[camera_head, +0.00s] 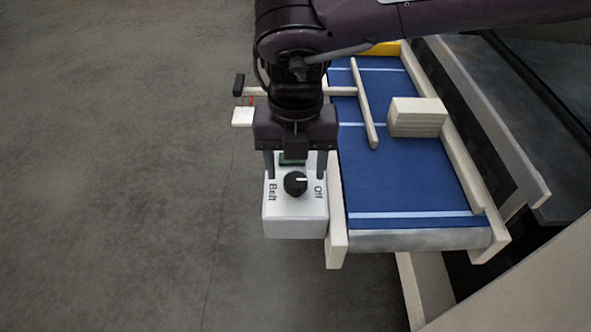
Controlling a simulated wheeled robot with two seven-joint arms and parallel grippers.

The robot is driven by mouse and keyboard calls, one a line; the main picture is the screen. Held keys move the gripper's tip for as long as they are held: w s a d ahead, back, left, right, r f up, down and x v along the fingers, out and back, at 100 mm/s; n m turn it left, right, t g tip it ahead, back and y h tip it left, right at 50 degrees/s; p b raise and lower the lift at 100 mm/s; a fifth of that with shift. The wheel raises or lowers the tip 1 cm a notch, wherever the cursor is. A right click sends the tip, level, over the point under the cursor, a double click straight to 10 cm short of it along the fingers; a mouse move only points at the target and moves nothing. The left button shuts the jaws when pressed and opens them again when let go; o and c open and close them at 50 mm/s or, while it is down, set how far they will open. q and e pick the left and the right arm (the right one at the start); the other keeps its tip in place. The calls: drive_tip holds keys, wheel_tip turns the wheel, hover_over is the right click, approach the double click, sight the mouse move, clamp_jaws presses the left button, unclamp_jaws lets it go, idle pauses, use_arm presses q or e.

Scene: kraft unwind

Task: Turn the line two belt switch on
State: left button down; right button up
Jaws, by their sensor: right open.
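The belt switch box (283,226) is light grey and sits at the left side of the blue belt's near end. Its black round knob (295,184) has a white mark that points right, towards the word "Off". The word "Belt" is printed on the box's left side. My right gripper (294,172) is open, with its two fingers pointing down at the far part of the box, on either side of the knob's line. I cannot tell whether the fingers touch the box. A green patch on the box shows between the fingers. My left gripper is not in view.
The blue conveyor belt (405,185) has pale side rails and white stripes. A stack of pale boards (417,117) lies on it, right of a wooden bar (363,100). A white block (242,117) is left of my gripper. Open grey floor (110,180) fills the left.

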sight(296, 186)
drive_tip(key=shift+w+f, duration=0.25)
drive_tip(key=shift+f, duration=0.9)
drive_tip(key=shift+s+f, duration=0.1)
drive_tip(key=shift+f, duration=0.15)
drive_tip(key=c, duration=1)
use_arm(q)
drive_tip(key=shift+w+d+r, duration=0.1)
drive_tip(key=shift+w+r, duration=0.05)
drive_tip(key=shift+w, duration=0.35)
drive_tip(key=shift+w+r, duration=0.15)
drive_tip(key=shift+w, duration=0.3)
use_arm(e)
drive_tip(key=shift+o, duration=0.2)
